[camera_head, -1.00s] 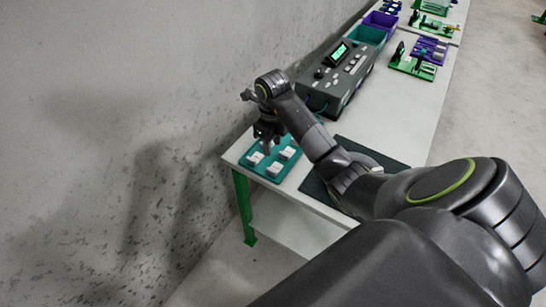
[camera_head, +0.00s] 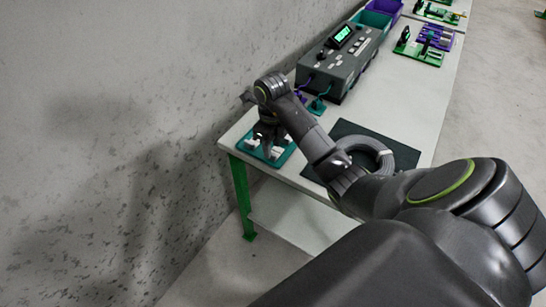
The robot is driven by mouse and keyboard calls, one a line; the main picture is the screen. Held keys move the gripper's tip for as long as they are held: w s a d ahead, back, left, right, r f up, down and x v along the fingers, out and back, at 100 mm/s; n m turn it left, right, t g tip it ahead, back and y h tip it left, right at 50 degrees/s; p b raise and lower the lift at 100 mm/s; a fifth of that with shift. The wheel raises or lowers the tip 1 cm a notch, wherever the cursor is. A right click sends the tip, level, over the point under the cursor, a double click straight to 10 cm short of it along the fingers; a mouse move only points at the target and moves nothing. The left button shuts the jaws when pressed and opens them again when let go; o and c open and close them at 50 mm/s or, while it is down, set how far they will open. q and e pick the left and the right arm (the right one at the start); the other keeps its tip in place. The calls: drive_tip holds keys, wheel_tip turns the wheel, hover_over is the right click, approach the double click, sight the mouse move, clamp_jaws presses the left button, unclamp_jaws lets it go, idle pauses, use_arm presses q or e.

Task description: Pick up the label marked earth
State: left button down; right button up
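A teal tray (camera_head: 276,164) with small white labels lies on the near left corner of the table. One white label (camera_head: 277,152) shows beside the gripper, and part of another (camera_head: 252,142) shows to its left. The writing on them is too small to read, so I cannot tell which is marked earth. My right gripper (camera_head: 262,151) points down at the tray among the labels and hides part of it. Whether its fingers are open or shut on a label is too dark and small to tell. My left gripper is not in view.
A grey box with a green display (camera_head: 341,38) stands behind the tray, with cable ends (camera_head: 317,106) near it. A grey cable coil (camera_head: 372,151) lies on a black mat (camera_head: 404,157) to the right. A wall runs close along the left.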

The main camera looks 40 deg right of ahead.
sight(275, 151)
wheel_tip(275, 151, down, 3)
drive_tip(key=shift+r+b, duration=0.1)
drive_tip(key=shift+b, duration=0.2)
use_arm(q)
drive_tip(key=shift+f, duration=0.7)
use_arm(e)
clamp_jaws()
drive_tip(key=shift+r, duration=0.1)
